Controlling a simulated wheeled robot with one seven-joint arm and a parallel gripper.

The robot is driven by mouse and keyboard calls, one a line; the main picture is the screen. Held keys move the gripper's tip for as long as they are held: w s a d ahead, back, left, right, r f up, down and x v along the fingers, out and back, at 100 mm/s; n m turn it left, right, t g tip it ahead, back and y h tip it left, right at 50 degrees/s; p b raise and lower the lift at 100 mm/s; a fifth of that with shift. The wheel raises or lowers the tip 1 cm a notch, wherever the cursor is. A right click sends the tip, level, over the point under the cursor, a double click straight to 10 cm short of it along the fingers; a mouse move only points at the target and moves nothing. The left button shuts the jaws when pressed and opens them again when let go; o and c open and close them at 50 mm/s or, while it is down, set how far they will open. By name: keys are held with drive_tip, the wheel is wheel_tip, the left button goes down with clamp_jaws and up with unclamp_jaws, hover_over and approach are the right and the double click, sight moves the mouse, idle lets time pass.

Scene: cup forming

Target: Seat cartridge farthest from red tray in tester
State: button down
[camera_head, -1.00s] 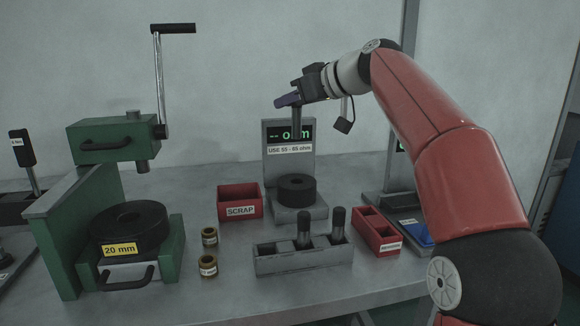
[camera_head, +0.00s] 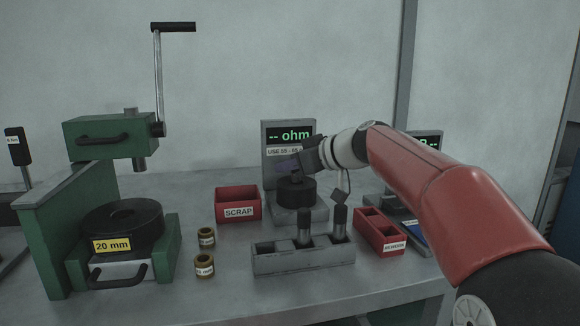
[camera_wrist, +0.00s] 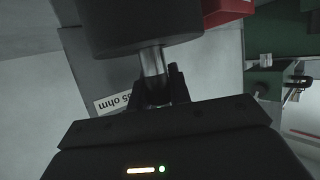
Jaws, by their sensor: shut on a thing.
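My gripper (camera_head: 295,168) is shut on a cartridge (camera_wrist: 153,62) above the tester's black round socket (camera_head: 296,192). In the wrist view the cartridge's metal shaft runs between the fingers to the black socket (camera_wrist: 140,25). How deep it sits there I cannot tell. The tester (camera_head: 288,131) has a display reading "-- ohm", with my gripper partly covering the label below. Two more cartridges, a left one (camera_head: 304,226) and a right one (camera_head: 339,222), stand upright in a grey rack (camera_head: 303,262), whose left end is empty. A red tray (camera_head: 380,232) stands right of the rack.
A red SCRAP bin (camera_head: 238,205) stands left of the tester. A green press (camera_head: 110,138) with a black 20 mm ring (camera_head: 122,222) fills the left.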

drive_tip(key=shift+f, duration=0.1)
drive_tip(key=c, duration=1.7)
unclamp_jaws()
drive_tip(key=shift+c, duration=0.2)
drive_tip(key=o, duration=0.4)
drive_tip(key=shift+o, duration=0.2)
drive_tip(key=b+v, duration=0.1)
drive_tip(key=v, duration=1.1)
drive_tip(key=shift+r, duration=0.2)
